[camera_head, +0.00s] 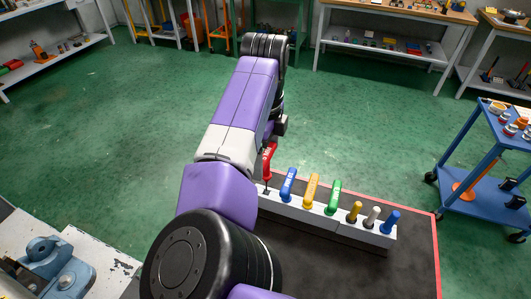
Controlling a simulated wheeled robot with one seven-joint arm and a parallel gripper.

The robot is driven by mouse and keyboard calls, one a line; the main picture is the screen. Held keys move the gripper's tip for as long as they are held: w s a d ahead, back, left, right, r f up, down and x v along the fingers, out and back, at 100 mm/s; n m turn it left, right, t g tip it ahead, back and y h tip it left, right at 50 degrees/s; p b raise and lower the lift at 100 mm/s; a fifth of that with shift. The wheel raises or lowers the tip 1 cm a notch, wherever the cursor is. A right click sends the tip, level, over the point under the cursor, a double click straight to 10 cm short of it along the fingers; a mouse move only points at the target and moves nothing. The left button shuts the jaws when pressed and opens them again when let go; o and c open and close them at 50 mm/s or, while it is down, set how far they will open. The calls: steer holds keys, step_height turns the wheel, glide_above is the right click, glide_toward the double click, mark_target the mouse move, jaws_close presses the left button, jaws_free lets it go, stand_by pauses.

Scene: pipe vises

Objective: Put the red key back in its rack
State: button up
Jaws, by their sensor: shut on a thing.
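The red key (268,162) stands nearly upright at the left end of a light grey rack (345,232), just right of my arm. Its dark lower end meets or hovers at the rack's top; I cannot tell how deep it sits. A dark part of my gripper (280,126) shows at the key's upper end. My arm hides most of the gripper and its fingertips. The gripper is shut on the red key. To the right in the rack stand a blue key (288,184), a yellow-orange key (311,189) and a green key (333,197).
Smaller yellow, grey and blue-handled tools stand at the rack's right end. The rack is on a dark, red-edged bench top (400,265). A blue vise (48,262) is at lower left, a blue cart (480,195) at right. Green floor beyond is clear.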

mark_target(266, 174)
steer(key=shift+f+b, duration=1.4)
steer(key=shift+f, duration=2.25)
stand_by(2.4)
steer(key=o, duration=1.3)
steer(key=shift+r, duration=0.1)
step_height(266, 174, up, 8)
steer(key=shift+f+b, duration=0.2)
steer(key=shift+b, duration=0.15)
